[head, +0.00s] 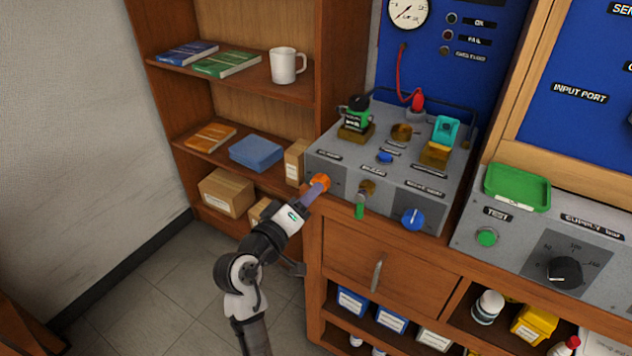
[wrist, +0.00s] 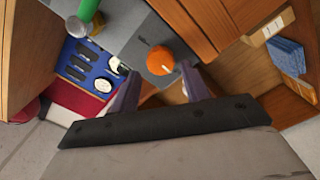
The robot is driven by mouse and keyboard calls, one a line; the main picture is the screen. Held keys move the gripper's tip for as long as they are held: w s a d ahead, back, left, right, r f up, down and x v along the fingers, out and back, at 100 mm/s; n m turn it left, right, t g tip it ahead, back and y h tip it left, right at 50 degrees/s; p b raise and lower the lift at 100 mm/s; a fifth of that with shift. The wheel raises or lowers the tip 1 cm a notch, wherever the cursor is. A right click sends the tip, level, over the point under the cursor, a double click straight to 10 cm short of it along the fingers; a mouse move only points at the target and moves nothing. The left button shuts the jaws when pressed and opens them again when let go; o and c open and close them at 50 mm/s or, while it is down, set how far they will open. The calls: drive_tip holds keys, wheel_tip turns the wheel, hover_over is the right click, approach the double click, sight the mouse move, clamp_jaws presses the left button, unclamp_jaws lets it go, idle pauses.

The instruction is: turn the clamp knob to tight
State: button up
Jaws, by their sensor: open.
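The orange clamp knob (head: 319,182) is on the front left of the grey test bench (head: 335,178). My gripper (head: 313,192) is right at it, coming from the lower left. In the wrist view the knob (wrist: 160,60) shows between the tips of my gripper's two fingers (wrist: 160,72), which are apart. The jaws are open. I cannot tell whether a finger touches the knob. The knob's pointer and the label above it are too small to read.
A brass fitting with a green handle (head: 360,209) and a blue knob (head: 413,219) sit to the right on the same front. A wooden shelf with boxes (head: 226,192) stands to the left. A drawer (head: 365,262) lies below. The floor at left is clear.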

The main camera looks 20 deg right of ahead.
sight(323, 178)
drive_tip(key=shift+p+x, duration=0.35)
drive_tip(key=shift+x, duration=1.8)
drive_tip(key=shift+c, duration=0.4)
drive_tip(key=c, duration=0.6)
drive_tip(key=shift+c, duration=0.2)
drive_tip(key=shift+b, duration=0.3)
